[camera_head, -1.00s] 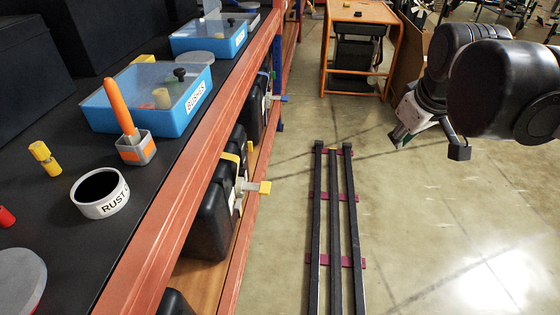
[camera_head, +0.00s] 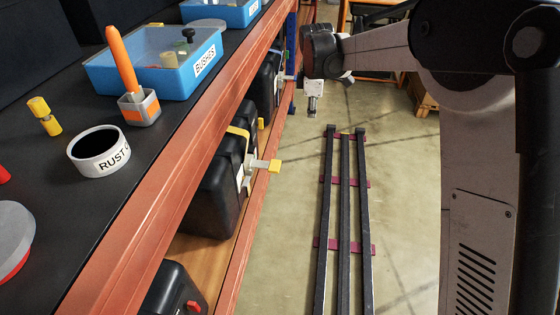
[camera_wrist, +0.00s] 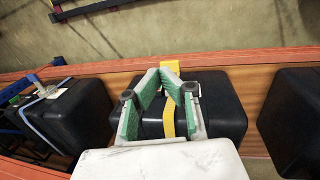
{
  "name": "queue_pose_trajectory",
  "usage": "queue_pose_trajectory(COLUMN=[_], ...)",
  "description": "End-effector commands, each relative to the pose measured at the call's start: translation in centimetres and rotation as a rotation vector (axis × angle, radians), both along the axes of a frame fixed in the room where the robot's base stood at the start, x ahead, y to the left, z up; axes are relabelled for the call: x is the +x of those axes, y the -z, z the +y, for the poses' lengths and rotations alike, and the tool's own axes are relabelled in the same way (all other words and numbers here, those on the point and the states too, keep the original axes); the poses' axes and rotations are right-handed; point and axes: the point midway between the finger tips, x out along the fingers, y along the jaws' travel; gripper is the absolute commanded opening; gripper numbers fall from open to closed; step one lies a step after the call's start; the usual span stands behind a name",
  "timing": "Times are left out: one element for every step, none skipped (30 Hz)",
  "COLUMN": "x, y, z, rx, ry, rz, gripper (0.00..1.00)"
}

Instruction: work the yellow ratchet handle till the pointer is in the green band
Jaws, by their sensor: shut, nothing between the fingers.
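The yellow ratchet handle (camera_head: 274,166) ends a short grey lever that sticks out from a black case (camera_head: 222,190) on the lower shelf. A yellow strap (camera_head: 238,131) runs over the case, and it also shows in the wrist view (camera_wrist: 168,118). My gripper (camera_head: 312,113) points down over the aisle, beyond the handle in the head view. In the wrist view its fingertips (camera_wrist: 160,75) meet, shut and empty, in front of the case. A yellow piece (camera_wrist: 172,67) shows just past the tips; whether they touch it is unclear. I cannot see the pointer or green band.
Another black case with a blue lever (camera_head: 290,77) sits farther along the shelf, and a third case (camera_head: 172,291) is nearer. The orange shelf edge (camera_head: 190,185) runs beside them. Dark floor rails (camera_head: 345,220) lie in the aisle.

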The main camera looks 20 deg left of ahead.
Motion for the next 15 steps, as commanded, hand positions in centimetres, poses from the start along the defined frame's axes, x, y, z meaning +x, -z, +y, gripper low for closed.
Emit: queue_pose_trajectory(x=[0.6,0.9,1.2,1.4,1.6,1.8,1.9,2.0,2.0,2.0,2.0,2.0,2.0,1.9,1.8], y=[2.2,3.3,4.7,5.9,7.0,8.5,9.7,10.9,12.4,13.5,14.6,15.9,16.8,17.5,18.4], z=[1.7,2.5,3.6,4.5,5.3,6.4,7.2,8.0,9.0,9.8,10.4,11.2,11.7,12.2,12.8], rx=[-0.014,-0.022,-0.034,-0.042,-0.052,-0.062,-0.071,-0.079,-0.090,-0.097,-0.104,-0.112,-0.118,-0.122,-0.128], ry=[-0.048,-0.078,-0.120,-0.151,-0.181,-0.222,-0.252,-0.282,-0.320,-0.350,-0.376,-0.408,-0.430,-0.450,-0.473], rz=[0.011,0.019,0.027,0.035,0.043,0.052,0.060,0.067,0.076,0.083,0.090,0.098,0.104,0.109,0.114], gripper=[0.00,0.00,0.00,0.00,0.00,0.00,0.00,0.00,0.00,0.00,0.00,0.00,0.00,0.00,0.00])
